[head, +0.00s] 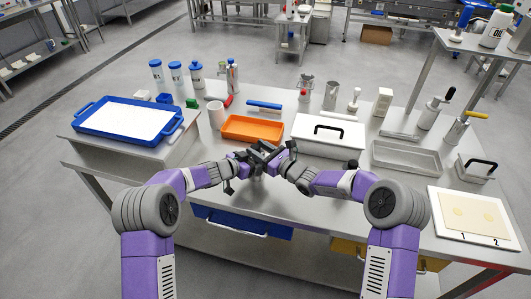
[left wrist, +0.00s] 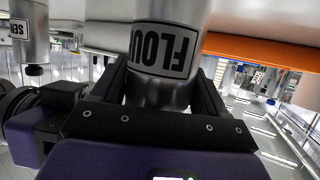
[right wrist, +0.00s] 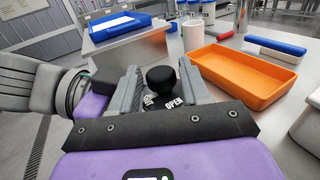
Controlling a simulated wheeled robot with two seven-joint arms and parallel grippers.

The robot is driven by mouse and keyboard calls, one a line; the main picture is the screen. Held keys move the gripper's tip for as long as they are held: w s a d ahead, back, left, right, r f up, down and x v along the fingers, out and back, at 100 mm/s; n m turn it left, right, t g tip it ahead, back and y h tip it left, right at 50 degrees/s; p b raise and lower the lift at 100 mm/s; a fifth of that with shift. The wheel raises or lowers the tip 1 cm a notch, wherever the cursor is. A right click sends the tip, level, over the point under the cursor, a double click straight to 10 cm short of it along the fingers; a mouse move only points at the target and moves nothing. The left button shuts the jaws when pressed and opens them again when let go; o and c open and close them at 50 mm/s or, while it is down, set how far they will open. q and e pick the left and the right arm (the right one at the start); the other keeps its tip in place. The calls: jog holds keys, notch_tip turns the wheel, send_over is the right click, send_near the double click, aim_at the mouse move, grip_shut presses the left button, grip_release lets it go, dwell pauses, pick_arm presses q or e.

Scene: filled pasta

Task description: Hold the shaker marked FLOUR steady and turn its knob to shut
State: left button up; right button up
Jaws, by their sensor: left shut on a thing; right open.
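The metal shaker marked FLOUR (left wrist: 165,50) shows in the left wrist view, its label upside down in that picture. My left gripper (left wrist: 162,88) is shut around its body, one finger on each side. In the right wrist view its round black knob (right wrist: 161,79) stands between the spread fingers of my right gripper (right wrist: 160,72), with a gap visible on each side. The word OPEN (right wrist: 174,104) shows beside the knob. In the head view the two grippers meet over the table's front, and they largely hide the shaker.
An orange tray (head: 228,134) lies just behind the grippers. A white box (head: 345,146) with a black handle stands to its right. A blue tray (head: 92,134) is at the left. Another metal shaker (left wrist: 33,48), its label partly cut off, shows in the left wrist view.

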jog(key=v, duration=1.1)
jog(key=shift+s+d, duration=0.25)
jog(key=shift+d, duration=0.05)
pick_arm(q)
jog(key=o, duration=1.3)
jog(key=shift+a, duration=0.1)
